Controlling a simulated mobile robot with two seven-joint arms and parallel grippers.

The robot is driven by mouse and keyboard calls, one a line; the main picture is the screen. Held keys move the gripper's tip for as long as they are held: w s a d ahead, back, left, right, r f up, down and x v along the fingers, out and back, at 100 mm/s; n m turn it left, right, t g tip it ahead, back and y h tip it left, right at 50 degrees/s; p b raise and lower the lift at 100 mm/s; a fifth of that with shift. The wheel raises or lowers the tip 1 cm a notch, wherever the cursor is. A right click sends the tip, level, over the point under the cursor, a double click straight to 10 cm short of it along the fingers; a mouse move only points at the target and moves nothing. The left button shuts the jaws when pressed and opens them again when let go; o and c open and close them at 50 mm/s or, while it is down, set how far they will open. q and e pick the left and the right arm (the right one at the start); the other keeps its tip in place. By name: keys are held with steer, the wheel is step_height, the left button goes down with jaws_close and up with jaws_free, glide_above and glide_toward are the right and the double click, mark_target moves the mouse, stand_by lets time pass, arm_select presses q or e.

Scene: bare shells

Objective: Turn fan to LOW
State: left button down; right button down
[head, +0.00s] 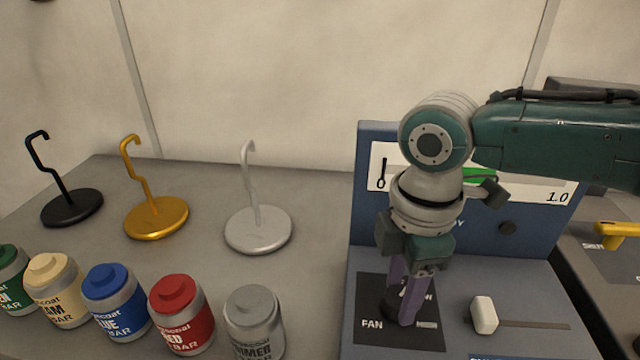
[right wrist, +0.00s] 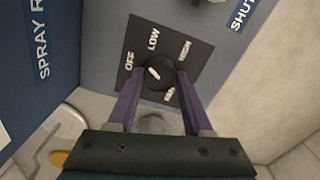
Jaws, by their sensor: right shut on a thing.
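The fan control is a dark plate (head: 372,338) on the blue-grey console, lettered FAN; my gripper hides much of it. In the right wrist view the plate (right wrist: 140,30) shows OFF, LOW and HIGH around a round black knob (right wrist: 160,72). A white mark on the knob slants toward the upper left, on the OFF and LOW side; its exact setting is hard to tell. My right gripper (head: 402,308) points down at the plate. Its purple fingers are shut on the knob, one on either side. My left gripper is not in view.
A white slider handle (head: 484,315) in a slot sits right of the plate. The console's upright panel (head: 366,220) stands behind. Several paint cans, such as the grey one (head: 254,325), and hook stands, such as the silver one (head: 258,230), stand left. A yellow handle (head: 618,230) is at right.

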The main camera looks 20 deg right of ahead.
mark_target(400, 297)
steer(key=m+p, duration=0.2)
steer(key=m, duration=0.1)
steer(key=shift+a+r, duration=0.1)
steer(key=shift+r, duration=0.05)
steer(key=shift+m+p, duration=0.7)
steer(key=shift+m, duration=0.6)
steer(key=shift+c, duration=1.5)
jaws_free()
step_height(400, 297, up, 10)
steer(key=p, duration=0.1)
steer(key=shift+f+p, duration=0.2)
steer(key=shift+p, duration=0.2)
